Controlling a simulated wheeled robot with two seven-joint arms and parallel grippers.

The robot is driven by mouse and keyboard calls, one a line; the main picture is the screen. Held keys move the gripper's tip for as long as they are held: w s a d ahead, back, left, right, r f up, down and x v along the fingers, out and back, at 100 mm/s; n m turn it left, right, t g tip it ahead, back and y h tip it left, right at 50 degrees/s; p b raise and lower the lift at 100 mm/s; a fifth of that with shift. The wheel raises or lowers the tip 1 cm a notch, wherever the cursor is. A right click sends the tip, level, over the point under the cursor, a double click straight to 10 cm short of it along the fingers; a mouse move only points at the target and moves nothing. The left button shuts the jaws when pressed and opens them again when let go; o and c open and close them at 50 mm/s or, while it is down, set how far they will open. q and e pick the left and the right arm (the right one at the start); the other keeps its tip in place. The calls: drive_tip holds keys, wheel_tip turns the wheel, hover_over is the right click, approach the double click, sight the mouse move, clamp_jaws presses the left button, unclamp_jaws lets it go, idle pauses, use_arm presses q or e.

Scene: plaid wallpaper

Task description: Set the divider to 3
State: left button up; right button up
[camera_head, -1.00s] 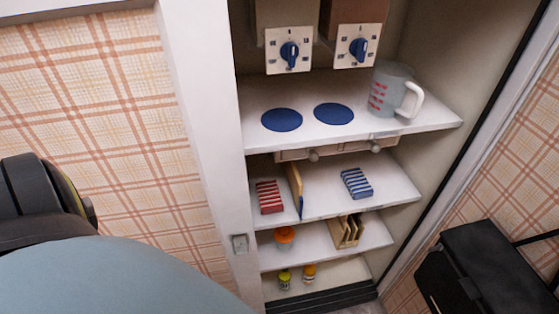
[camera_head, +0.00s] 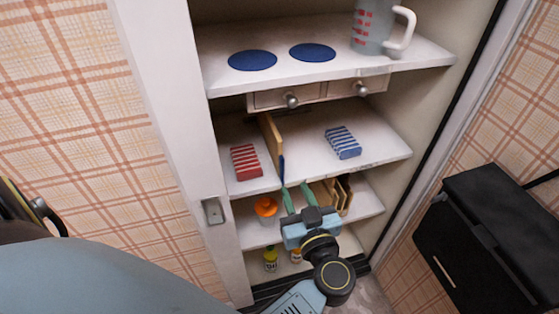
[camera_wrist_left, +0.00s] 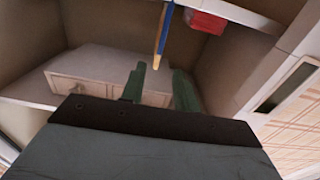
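The divider (camera_head: 270,140) is a thin upright tan board with a blue front edge. It stands on the middle shelf (camera_head: 310,165) between a red striped stack (camera_head: 245,162) and a blue striped stack (camera_head: 343,143). In the left wrist view the divider (camera_wrist_left: 163,35) shows above the fingers, beside the red stack (camera_wrist_left: 206,22). My left gripper (camera_head: 297,193) is just below and in front of the divider's front edge, with its two green fingers apart and nothing between them. The fingers also show apart in the left wrist view (camera_wrist_left: 160,85). I see no numbers by the divider.
Drawers (camera_head: 320,93) with round knobs hang above the middle shelf. The top shelf holds blue discs (camera_head: 252,60) and a measuring jug (camera_head: 375,28). Below are an orange item (camera_head: 266,207) and a wooden rack (camera_head: 345,195). A black box (camera_head: 485,240) is at the right.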

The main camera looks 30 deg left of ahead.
sight(283, 163)
use_arm(q)
drive_tip(key=b+x, duration=0.2)
drive_tip(key=x, duration=0.9)
drive_tip(key=shift+w+a+b, duration=0.25)
drive_tip(key=shift+a+b, duration=0.1)
drive_tip(key=shift+b, duration=0.05)
drive_tip(key=shift+w+a, duration=0.4)
drive_tip(key=shift+a, duration=0.1)
use_arm(e)
drive_tip(key=w+a+r, duration=0.3)
drive_tip(key=r, duration=0.4)
drive_tip(key=shift+w+a+t, duration=0.25)
drive_tip(key=shift+w+t, duration=0.05)
use_arm(q)
clamp_jaws()
